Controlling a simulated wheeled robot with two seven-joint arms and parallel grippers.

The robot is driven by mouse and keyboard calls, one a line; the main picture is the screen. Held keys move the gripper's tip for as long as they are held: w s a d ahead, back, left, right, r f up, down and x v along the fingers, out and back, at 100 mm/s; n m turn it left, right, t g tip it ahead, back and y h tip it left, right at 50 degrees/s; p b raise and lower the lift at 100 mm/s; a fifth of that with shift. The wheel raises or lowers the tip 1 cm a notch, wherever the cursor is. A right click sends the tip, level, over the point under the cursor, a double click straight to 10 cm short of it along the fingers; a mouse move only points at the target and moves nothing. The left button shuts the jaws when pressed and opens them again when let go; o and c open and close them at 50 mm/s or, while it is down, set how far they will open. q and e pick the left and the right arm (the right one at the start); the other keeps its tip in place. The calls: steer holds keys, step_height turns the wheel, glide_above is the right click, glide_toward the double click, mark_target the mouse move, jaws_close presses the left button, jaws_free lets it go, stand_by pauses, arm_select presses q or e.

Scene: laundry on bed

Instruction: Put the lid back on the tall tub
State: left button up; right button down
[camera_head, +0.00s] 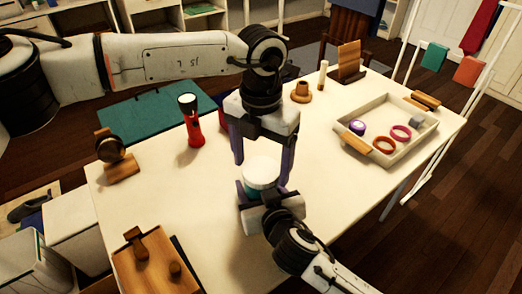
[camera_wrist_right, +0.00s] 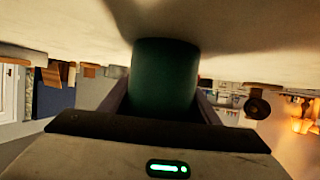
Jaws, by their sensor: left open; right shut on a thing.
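The tall tub is a green cylinder with a white round lid (camera_head: 261,174) on its top, near the middle of the table. Its green wall (camera_head: 264,192) shows just under the lid, and more of it fills the middle of the right wrist view (camera_wrist_right: 165,80). My right gripper (camera_head: 262,190) comes in from the front and is shut on the tub's wall. My left gripper (camera_head: 261,172) points down from above. It is open, with one finger on each side of the lid. I cannot tell whether the fingers touch the lid or whether it is fully seated.
A red flashlight (camera_head: 194,128) stands to the left on the white table (camera_head: 330,195). A white tray (camera_head: 365,157) with rings and a purple roll is at the right. A wooden tray (camera_head: 158,270) lies at the front left. The table right of the tub is clear.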

arm_select(q)
steer(key=shift+f, duration=0.15)
steer(key=c, duration=1.1)
steer(key=o, duration=1.1)
steer(key=shift+o, duration=0.2)
steer(key=shift+r, duration=2.3)
steer(key=o, duration=0.5)
steer(key=shift+o, duration=0.2)
steer(key=shift+r, duration=0.1)
